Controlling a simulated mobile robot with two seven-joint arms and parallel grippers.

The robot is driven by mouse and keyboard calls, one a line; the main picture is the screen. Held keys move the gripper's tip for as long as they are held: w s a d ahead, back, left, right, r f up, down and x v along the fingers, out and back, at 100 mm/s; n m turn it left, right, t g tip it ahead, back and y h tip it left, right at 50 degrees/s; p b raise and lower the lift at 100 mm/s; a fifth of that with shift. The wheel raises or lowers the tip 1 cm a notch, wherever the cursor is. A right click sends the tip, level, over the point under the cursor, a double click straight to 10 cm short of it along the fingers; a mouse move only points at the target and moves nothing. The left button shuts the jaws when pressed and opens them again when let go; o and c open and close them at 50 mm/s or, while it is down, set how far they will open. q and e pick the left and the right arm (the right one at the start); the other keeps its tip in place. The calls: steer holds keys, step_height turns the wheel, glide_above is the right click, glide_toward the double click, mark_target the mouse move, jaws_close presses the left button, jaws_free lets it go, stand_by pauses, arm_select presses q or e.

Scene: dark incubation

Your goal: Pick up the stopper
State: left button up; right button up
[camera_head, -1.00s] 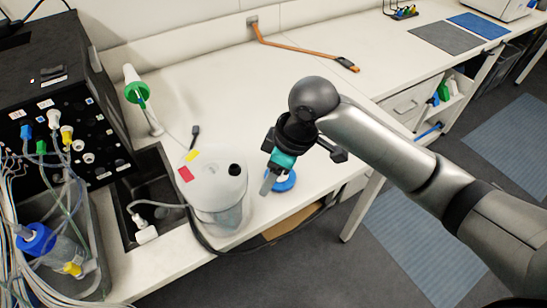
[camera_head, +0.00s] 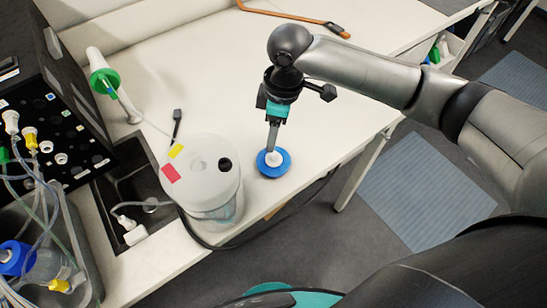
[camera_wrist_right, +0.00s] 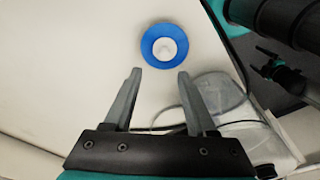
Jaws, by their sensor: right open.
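The stopper appears to be the blue disc with a white raised centre (camera_head: 273,163), lying on the white bench near its front edge. It also shows in the right wrist view (camera_wrist_right: 148,47), just beyond the fingertips. My right gripper (camera_head: 271,149) points down over the stopper, and its fingers overlap the disc's back part in the head view. In the right wrist view the gripper (camera_wrist_right: 159,72) is open, with nothing between its fingers. Whether the fingertips touch the stopper cannot be told.
A white translucent container (camera_head: 203,180) with a black plug (camera_head: 225,164) stands close left of the stopper. The bench behind the gripper is mostly clear.

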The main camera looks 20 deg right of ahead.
mark_target(274, 153)
steer(key=f, duration=0.3)
steer(key=s+f, duration=0.1)
steer(key=f, duration=0.1)
steer(key=shift+d+f, duration=0.1)
steer(key=shift+f, duration=0.2)
steer(key=shift+w+f+b, duration=0.1)
steer(key=shift+f+b, duration=0.2)
steer(key=shift+c, duration=0.2)
jaws_close()
